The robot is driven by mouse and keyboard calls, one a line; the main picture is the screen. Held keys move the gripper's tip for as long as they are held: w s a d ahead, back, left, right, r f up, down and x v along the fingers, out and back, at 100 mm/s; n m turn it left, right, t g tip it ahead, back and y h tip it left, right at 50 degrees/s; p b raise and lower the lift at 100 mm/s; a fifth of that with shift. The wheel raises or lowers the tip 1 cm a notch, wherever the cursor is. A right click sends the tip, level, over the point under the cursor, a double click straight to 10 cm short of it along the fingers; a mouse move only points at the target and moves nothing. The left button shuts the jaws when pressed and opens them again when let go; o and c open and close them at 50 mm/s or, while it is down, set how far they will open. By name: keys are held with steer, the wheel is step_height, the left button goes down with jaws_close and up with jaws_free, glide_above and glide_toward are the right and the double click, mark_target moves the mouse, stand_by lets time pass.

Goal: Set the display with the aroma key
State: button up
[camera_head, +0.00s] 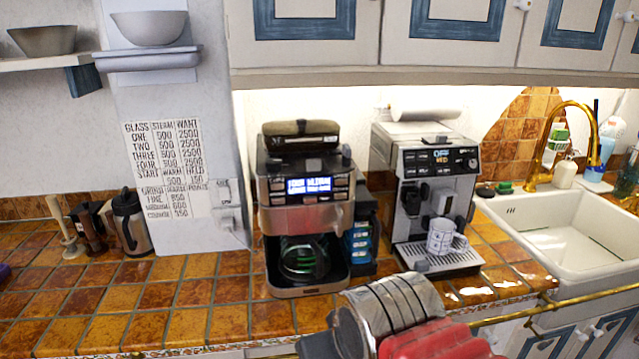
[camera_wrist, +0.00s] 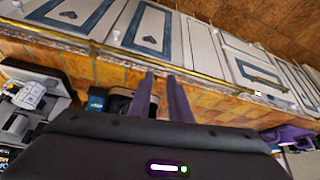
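The drip coffee machine (camera_head: 289,215) stands on the tiled counter, with a lit blue-and-white display (camera_head: 309,185) on its front. Its text is too blurred to read surely. Small dark keys flank the display; their labels, including an aroma key, cannot be made out. A glass carafe (camera_head: 303,259) sits in the machine's lower bay. In the wrist view, my gripper (camera_wrist: 161,76) shows two purple fingers slightly apart, with nothing between them. The fingers point toward the counter edge and lower cabinets. In the head view my arm is low in front of the counter; its fingertips are hidden.
An espresso machine (camera_head: 433,190) with a white mug (camera_head: 441,237) stands to the right, beside the sink (camera_head: 563,237). A blue-labelled container (camera_head: 360,243) stands between the machines. A brass rail (camera_head: 510,315) runs along the counter front. The left counter is mostly clear.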

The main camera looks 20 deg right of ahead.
jaws_close()
stand_by(1.1)
